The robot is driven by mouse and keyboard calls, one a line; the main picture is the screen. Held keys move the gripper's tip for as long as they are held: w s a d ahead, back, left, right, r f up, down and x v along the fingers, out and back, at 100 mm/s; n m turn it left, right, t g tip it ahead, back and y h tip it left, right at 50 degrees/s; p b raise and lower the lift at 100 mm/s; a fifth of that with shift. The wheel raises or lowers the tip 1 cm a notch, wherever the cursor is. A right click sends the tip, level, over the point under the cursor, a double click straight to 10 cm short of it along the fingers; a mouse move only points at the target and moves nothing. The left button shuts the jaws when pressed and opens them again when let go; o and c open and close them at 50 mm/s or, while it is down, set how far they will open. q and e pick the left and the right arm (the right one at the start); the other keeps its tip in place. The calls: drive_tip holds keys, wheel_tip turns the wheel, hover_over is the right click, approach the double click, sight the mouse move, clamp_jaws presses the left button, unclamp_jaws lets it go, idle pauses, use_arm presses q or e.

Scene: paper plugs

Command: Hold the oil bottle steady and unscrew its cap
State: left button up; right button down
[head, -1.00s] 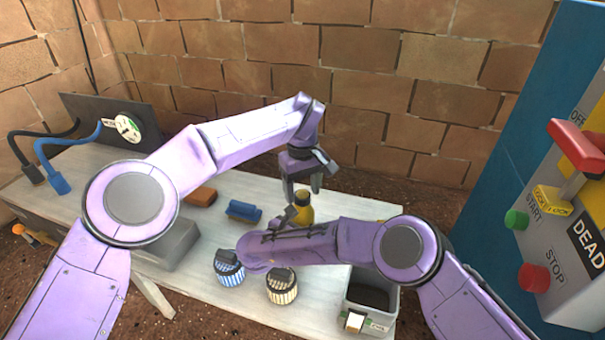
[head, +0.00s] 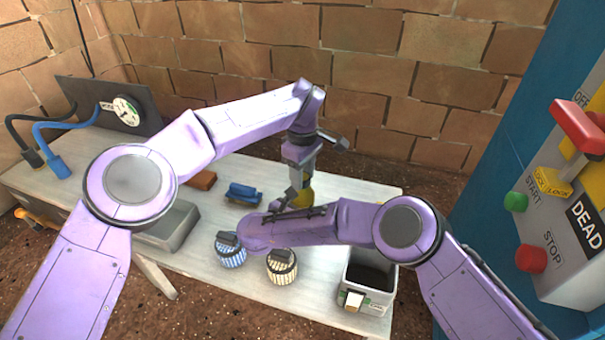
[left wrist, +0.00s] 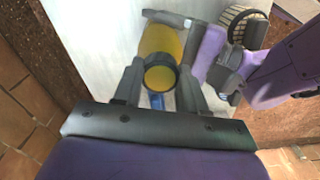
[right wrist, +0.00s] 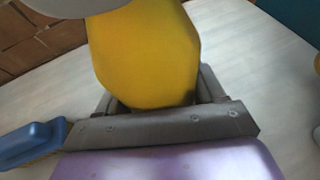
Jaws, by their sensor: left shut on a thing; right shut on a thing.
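The yellow oil bottle (head: 305,199) stands on the pale table, mostly hidden in the head view by my arms. My left gripper (head: 299,182) reaches down over the bottle's top. In the left wrist view, its fingers are on either side of the round yellow cap (left wrist: 160,79), which has a dark rim, and it is shut on it. The bottle's body fills the middle of the right wrist view (right wrist: 145,55). My right gripper (right wrist: 158,100) is shut on the body from the side, low down. Its fingertips are hidden behind the bottle.
A blue object (head: 243,194) and a brown block (head: 202,180) lie left of the bottle. A grey bin (head: 376,257) is at front right. A control panel (head: 572,215) stands right.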

use_arm(q)
drive_tip(key=n, duration=0.9)
drive_tip(key=shift+n, duration=0.4)
drive_tip(key=n, duration=0.5)
drive_tip(key=shift+n, duration=0.4)
drive_tip(key=n, duration=1.2)
drive_tip(key=shift+n, duration=0.3)
drive_tip(key=n, duration=0.5)
drive_tip(key=shift+r+n, duration=0.1)
drive_tip(key=shift+n, duration=0.3)
drive_tip(key=n, duration=1.4)
drive_tip(key=shift+r, duration=0.2)
drive_tip(key=shift+r, duration=0.95)
